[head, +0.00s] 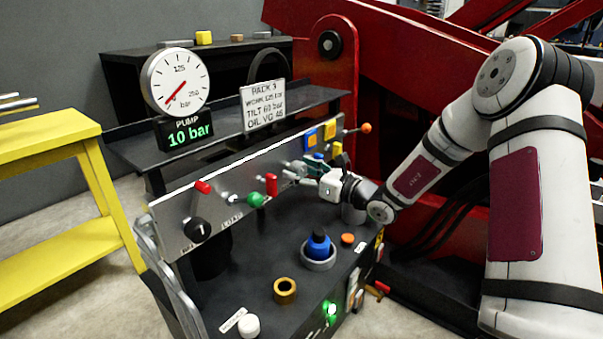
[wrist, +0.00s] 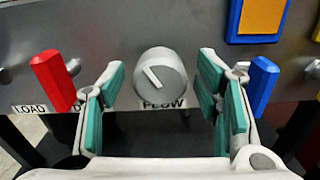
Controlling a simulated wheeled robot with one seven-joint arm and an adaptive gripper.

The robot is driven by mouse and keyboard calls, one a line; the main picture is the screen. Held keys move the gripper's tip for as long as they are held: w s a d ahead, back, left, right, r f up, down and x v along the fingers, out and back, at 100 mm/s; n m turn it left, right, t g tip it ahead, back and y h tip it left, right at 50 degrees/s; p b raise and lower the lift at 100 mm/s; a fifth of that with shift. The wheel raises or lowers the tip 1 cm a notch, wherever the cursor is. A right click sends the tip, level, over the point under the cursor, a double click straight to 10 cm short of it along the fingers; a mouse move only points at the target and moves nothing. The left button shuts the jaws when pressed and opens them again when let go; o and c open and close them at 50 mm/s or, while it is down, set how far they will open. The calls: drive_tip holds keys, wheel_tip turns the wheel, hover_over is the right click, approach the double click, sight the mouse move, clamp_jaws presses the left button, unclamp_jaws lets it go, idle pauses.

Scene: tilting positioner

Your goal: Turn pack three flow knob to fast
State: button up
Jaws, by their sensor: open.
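The flow knob (wrist: 160,75) is a round grey knob above a "FLOW" label in the wrist view. A white pointer line on its face slants to the upper left. No "fast" mark is readable. My gripper (wrist: 161,84) is open, with one teal-padded finger on each side of the knob. Gaps show between the pads and the knob, so I see no contact. In the head view my gripper (head: 306,171) is at the sloping grey panel (head: 232,189), where it largely hides the knob. A "PACK 3" sign (head: 264,105) stands above the panel.
A red lever (wrist: 52,80) by a "LOAD" label is close left of the fingers; a blue lever (wrist: 262,85) is close right. A black knob (head: 197,230) and green-tipped lever (head: 255,198) are further left. A pump gauge (head: 175,81) reads 10 bar.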

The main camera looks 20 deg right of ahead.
drive_tip(key=c, duration=1.2)
drive_tip(key=shift+o, duration=0.2)
drive_tip(key=shift+r+m+p, duration=0.1)
drive_tip(key=shift+m+p, duration=0.2)
drive_tip(key=shift+p, duration=0.3)
drive_tip(key=m+p, duration=0.3)
drive_tip(key=p, duration=0.3)
drive_tip(key=shift+s+r+m, duration=0.1)
drive_tip(key=shift+r+m, duration=0.05)
drive_tip(key=shift+m, duration=0.15)
drive_tip(key=m+p, duration=0.5)
drive_tip(key=p, duration=0.1)
drive_tip(key=m+p, duration=0.4)
drive_tip(key=m, duration=0.2)
drive_tip(key=shift+d+m, duration=0.1)
drive_tip(key=shift+m, duration=0.3)
drive_tip(key=m, duration=0.2)
drive_tip(key=m+p, duration=0.1)
drive_tip(key=m, duration=0.1)
drive_tip(key=m+p, duration=0.1)
drive_tip(key=m, duration=0.1)
drive_tip(key=shift+f, duration=0.25)
drive_tip(key=shift+m, duration=0.4)
